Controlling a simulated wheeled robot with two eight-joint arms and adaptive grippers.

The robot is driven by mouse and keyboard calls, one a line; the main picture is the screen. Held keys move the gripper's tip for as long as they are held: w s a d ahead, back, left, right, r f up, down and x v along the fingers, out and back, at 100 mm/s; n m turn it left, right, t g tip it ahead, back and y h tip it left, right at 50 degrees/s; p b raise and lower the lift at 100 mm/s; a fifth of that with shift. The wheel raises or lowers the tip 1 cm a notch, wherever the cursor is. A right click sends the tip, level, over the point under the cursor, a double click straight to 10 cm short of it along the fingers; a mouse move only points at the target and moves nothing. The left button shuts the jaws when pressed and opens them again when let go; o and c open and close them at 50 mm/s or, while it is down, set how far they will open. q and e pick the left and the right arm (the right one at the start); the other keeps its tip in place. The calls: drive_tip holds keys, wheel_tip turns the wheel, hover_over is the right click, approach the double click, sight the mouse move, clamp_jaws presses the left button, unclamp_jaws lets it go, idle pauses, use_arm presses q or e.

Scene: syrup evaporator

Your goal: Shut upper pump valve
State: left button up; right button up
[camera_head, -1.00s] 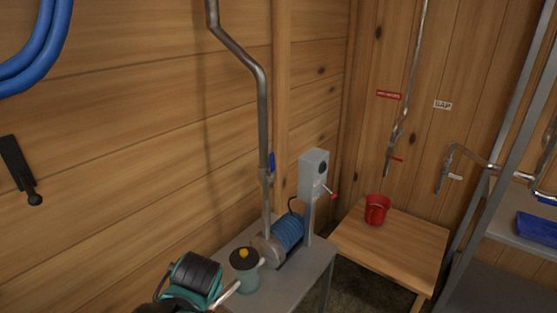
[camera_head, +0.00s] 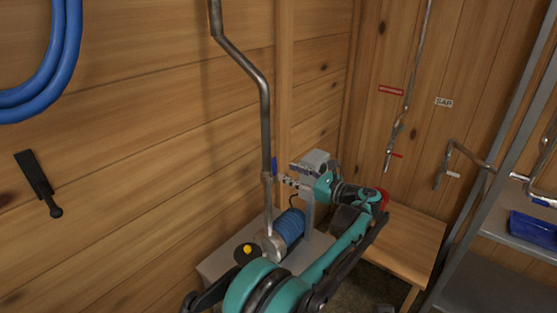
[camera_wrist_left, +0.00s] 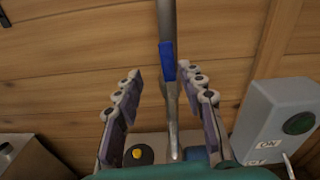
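The valve with a blue handle (camera_head: 274,166) sits on the upright metal pipe (camera_head: 264,110) above the pump motor. The handle lies along the pipe. In the left wrist view the blue handle (camera_wrist_left: 168,60) appears between the tips of my left gripper (camera_wrist_left: 160,72), with the pipe behind it. The fingers are apart and hold nothing. In the head view my left gripper (camera_head: 291,174) is just right of the valve, pointing at it. I cannot tell whether a finger touches the handle. My right gripper is not in view.
A grey switch box (camera_wrist_left: 282,120) marked ON stands right of the pipe, partly hidden by my arm in the head view. The blue pump motor (camera_head: 290,226) is below on a grey table. A red cup (camera_head: 384,196) is partly hidden behind my arm. A metal shelf stands right.

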sight(275, 164)
use_arm(q)
drive_tip(key=shift+m+y, duration=0.3)
drive_tip(key=x, duration=0.4)
drive_tip(key=w+x, duration=0.1)
drive_tip(key=x, duration=0.1)
drive_tip(key=shift+w+d+r+b, duration=0.1)
drive_tip(key=shift+w+d+b, duration=0.1)
drive_tip(key=shift+b, duration=0.2)
clamp_jaws()
